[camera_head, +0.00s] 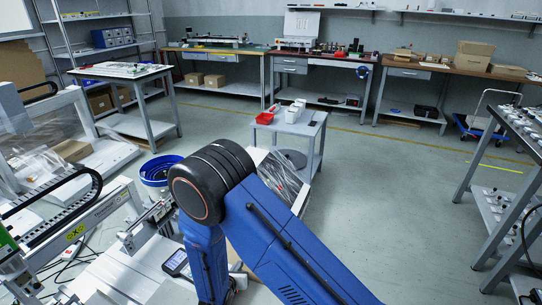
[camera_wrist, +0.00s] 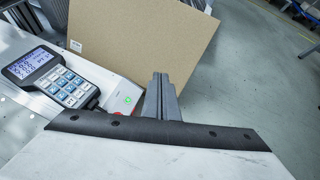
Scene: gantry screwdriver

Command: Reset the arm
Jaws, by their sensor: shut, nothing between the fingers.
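My gripper (camera_wrist: 161,82) shows in the wrist view as two dark grey fingers close together, shut with nothing between them. Beyond it stands a brown board (camera_wrist: 140,38). To its left is a dark keypad unit (camera_wrist: 66,84) with a lit display. In the head view my blue arm is bent in the foreground and my gripper is hidden. The keypad unit (camera_head: 176,262) also shows there, left of the arm.
The gantry machine (camera_head: 66,222) fills the left side of the head view. A blue bucket (camera_head: 160,171) and a small grey side table (camera_head: 312,127) stand behind my arm. A perforated table (camera_head: 512,122) is at right. The floor (camera_head: 405,195) right of my arm is clear.

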